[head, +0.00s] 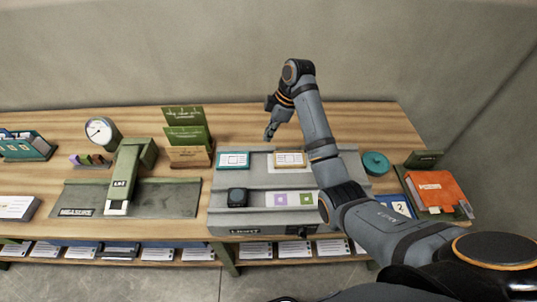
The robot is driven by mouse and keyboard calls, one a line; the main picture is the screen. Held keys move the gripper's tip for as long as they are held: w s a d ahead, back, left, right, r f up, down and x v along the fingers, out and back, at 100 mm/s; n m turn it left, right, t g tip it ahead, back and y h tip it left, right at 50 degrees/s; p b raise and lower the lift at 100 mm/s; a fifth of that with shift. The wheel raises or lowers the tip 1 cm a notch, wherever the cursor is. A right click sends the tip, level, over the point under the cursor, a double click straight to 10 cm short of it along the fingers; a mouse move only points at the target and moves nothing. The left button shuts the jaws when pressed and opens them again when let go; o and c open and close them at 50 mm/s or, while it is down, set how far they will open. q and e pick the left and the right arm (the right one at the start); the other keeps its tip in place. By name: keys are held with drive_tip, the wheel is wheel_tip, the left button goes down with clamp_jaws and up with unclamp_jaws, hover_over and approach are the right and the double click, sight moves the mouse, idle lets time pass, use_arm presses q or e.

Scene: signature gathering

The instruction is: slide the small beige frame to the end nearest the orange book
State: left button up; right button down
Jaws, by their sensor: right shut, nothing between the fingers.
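The small beige frame (290,159) lies on the upper track of a grey stepped board (258,180), right of the track's middle. My right forearm crosses just right of it and hides part of the board there. A teal frame (233,160) lies at the left of the same track. The orange book (437,190) lies on a dark stand at the far right, beyond the board. My right gripper (268,135) is shut and empty, pointing down behind the board's back edge, up and left of the beige frame. My left gripper is out of view.
On the lower track sit a dark block (237,197) and purple (281,200) and green (306,199) tiles. A green card holder (188,155) stands left of the board. A teal round lid (375,162) lies right. Bare wood (235,125) lies behind the board.

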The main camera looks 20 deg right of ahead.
sight(268, 160)
drive_tip(key=x, duration=0.3)
drive_tip(key=p+x, duration=0.1)
drive_tip(key=x, duration=0.2)
drive_tip(key=p+x, duration=0.1)
drive_tip(key=x, duration=0.2)
drive_tip(key=shift+s+a, duration=0.2)
drive_tip(key=shift+s, duration=0.2)
drive_tip(key=d+p, duration=0.2)
drive_tip(key=d, duration=0.1)
drive_tip(key=shift+s+d+f, duration=0.1)
drive_tip(key=shift+s, duration=0.25)
drive_tip(key=shift+s+d, duration=0.1)
drive_tip(key=shift+d, duration=0.2)
drive_tip(key=shift+d+f, duration=0.1)
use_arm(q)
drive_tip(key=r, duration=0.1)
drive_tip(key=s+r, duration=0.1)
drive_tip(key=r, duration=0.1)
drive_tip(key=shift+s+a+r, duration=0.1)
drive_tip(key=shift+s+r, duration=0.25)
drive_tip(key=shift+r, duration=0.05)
